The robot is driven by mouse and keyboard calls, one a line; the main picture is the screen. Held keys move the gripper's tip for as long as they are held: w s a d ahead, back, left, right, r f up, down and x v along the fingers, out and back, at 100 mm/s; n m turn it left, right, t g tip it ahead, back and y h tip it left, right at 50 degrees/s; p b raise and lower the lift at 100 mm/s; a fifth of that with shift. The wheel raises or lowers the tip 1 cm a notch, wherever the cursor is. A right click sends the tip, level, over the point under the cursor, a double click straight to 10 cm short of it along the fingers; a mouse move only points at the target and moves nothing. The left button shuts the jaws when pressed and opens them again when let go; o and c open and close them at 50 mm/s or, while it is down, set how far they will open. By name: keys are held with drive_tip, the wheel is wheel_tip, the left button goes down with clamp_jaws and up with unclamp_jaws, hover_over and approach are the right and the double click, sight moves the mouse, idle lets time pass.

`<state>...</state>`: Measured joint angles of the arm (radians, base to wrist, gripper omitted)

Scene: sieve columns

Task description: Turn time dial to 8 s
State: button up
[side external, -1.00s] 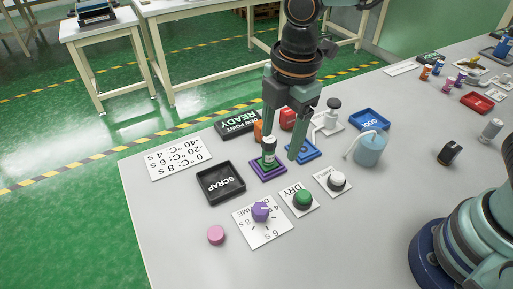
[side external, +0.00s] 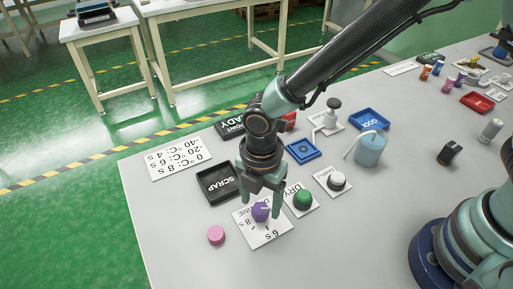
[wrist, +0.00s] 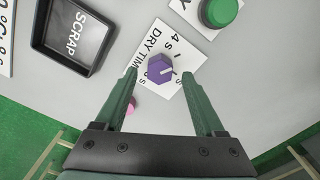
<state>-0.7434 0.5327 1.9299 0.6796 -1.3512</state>
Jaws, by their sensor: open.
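The time dial is a purple hexagonal knob (side external: 261,211) on a white card (side external: 272,236) marked DRY TIME. The numbers beside the knob are partly covered or too small to read surely. My gripper (side external: 262,203) is open above the card, pointing down. In the wrist view its fingertips (wrist: 160,73) stand to the left and right of the knob, with a gap on each side. I cannot tell how far above the knob they are.
A black SCRAP tray (side external: 217,184) lies behind the card at left. A pink disc (side external: 216,235) sits to the left. The table front is clear.

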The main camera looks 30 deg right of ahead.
drive_tip(key=shift+f, duration=0.85)
clamp_jaws()
